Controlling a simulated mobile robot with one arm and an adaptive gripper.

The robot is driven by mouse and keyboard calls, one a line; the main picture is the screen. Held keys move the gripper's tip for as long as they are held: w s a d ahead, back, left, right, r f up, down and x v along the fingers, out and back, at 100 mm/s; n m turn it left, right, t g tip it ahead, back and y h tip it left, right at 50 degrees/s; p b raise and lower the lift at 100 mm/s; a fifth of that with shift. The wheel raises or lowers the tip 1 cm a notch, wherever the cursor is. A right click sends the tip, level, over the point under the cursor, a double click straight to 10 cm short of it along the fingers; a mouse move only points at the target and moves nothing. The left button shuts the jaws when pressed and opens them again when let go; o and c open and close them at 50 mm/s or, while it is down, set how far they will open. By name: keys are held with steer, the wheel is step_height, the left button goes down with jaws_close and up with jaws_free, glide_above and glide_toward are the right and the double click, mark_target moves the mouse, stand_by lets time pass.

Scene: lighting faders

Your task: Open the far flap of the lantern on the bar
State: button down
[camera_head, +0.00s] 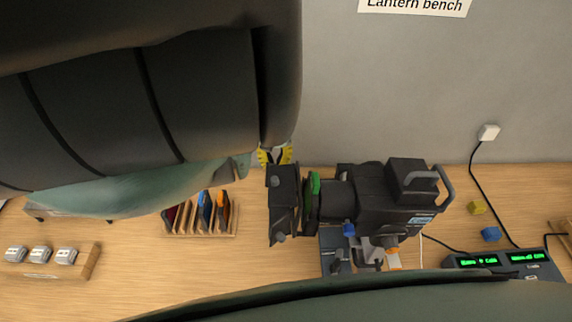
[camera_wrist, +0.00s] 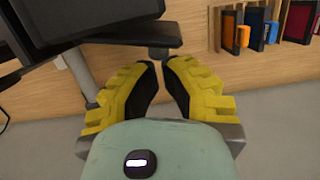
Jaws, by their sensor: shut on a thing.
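The black lantern (camera_head: 395,200) sits at the middle right of the bench in the head view, its front pointing left. Its dark flaps (camera_head: 283,205) stand at the front, beside a green-edged frame (camera_head: 314,190). My gripper (camera_head: 274,156) has yellow fingers and is at the far upper edge of the flaps. In the wrist view my gripper (camera_wrist: 161,62) has its fingertips close together at a dark flat plate, the far flap (camera_wrist: 145,33). It is shut on that flap's edge. The fingertips hide the exact contact. The bar is hard to make out under the lantern.
A wooden rack (camera_head: 200,230) of coloured filters stands left of the lantern. Grey clamps lie on a wooden block (camera_head: 50,265) at far left. A console (camera_head: 505,262), yellow block (camera_head: 477,208) and blue block (camera_head: 491,234) are at right. The wall (camera_head: 400,90) is behind.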

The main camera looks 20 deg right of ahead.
steer(key=shift+s+a+n+h+p, duration=0.2)
steer(key=shift+a+n, duration=0.15)
steer(key=shift+n, duration=0.35)
steer(key=shift+s+a+n+h+p, duration=0.15)
steer(key=shift+a+n, duration=0.2)
steer(key=shift+n, duration=0.35)
stand_by(1.3)
steer(key=shift+d, duration=0.15)
stand_by(0.6)
steer(key=w+d+r+b, duration=0.2)
steer(key=w+r+b, duration=0.2)
steer(key=r, duration=0.6)
steer(key=shift+w, duration=0.45)
stand_by(0.4)
